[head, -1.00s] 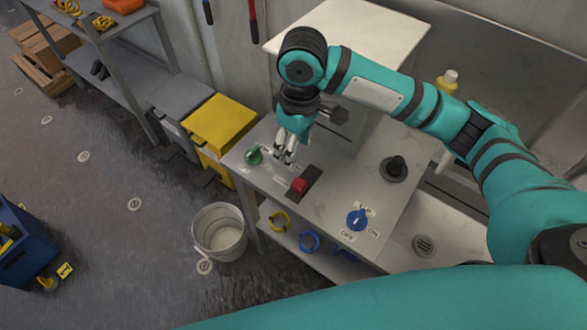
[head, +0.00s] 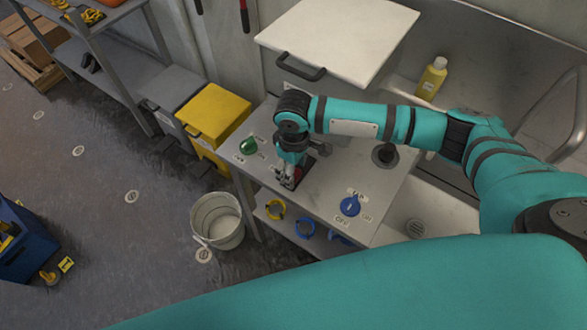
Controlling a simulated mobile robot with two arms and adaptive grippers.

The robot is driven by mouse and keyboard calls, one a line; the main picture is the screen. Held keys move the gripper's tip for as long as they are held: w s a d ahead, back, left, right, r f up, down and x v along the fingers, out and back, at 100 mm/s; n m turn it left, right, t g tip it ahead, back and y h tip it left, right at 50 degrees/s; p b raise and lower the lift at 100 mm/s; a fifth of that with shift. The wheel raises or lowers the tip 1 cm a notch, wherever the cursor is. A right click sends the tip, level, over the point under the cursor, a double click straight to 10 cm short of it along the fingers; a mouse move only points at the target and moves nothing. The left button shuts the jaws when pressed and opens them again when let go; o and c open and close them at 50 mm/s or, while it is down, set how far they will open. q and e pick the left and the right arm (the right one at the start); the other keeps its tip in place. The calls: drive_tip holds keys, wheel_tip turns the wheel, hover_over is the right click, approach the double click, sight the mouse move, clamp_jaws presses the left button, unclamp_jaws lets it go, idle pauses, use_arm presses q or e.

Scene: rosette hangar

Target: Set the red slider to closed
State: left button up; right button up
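The red slider (head: 298,172) is a small red block on a dark track (head: 319,168) in the grey-white worktop. It is partly hidden by my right gripper (head: 287,183), which comes down over it from above. The fingertips are at the slider, at the track's near-left end. I cannot tell whether the fingers touch it or are closed on it. The labels beside the track are too small or hidden to read. My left gripper is not in view.
On the worktop (head: 330,205) are a green knob (head: 248,147), a blue dial (head: 350,206) and a black knob (head: 385,155). A bucket (head: 217,222) is on the floor.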

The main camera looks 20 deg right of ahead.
drive_tip(key=shift+f, duration=1.05)
clamp_jaws()
drive_tip(key=shift+w, duration=0.1)
